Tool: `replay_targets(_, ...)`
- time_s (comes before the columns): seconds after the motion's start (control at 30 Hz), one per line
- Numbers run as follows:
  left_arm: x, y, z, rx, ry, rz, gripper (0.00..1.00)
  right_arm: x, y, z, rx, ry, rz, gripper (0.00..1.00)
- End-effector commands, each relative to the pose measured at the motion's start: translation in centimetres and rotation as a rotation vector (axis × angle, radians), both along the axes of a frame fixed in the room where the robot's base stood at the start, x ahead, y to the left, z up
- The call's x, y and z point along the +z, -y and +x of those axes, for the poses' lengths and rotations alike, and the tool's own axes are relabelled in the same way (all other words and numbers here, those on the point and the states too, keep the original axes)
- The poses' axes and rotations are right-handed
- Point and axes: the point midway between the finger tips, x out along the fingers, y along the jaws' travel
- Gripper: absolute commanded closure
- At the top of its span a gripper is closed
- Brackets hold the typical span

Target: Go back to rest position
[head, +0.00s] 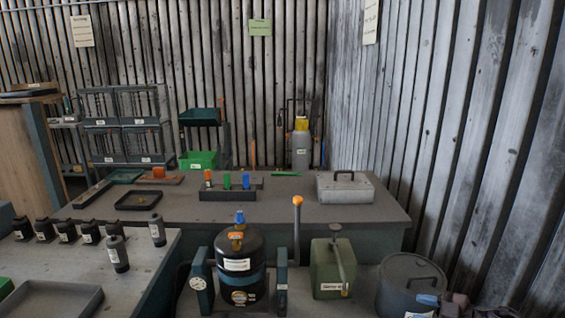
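Neither of my grippers shows in the head view, and no part of my arms can be made out. A black canister (239,254) with a blue band, white labels and an orange and blue valve on top stands upright at the front centre. Upright teal parts (202,280) flank it on both sides. A green container (327,266) with a handle lever stands to its right, and a grey lidded drum (408,285) farther right.
A grey bench (290,208) behind holds a rack with coloured handles (230,188), black trays (139,200) and a grey handled case (345,190). Several dark bottles (67,232) stand on the left table, near a shallow tray (50,299). Corrugated walls close off the back and right.

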Motion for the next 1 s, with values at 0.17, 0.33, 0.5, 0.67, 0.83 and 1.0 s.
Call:
replay_targets(0.17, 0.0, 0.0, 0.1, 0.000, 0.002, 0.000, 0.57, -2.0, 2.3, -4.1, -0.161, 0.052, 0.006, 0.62)
replay_targets(0.33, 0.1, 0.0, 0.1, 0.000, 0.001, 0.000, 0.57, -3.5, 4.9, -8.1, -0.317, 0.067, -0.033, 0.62)
replay_targets(0.5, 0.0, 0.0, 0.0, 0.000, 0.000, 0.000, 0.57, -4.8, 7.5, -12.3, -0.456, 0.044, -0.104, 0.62)
replay_targets(0.67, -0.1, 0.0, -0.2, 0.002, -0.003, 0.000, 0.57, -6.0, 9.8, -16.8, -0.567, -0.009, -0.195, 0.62)
replay_targets(0.83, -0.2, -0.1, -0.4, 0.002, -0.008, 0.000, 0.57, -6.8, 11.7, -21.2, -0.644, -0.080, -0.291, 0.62)
replay_targets(1.0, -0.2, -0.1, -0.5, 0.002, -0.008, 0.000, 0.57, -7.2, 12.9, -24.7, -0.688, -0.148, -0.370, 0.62)
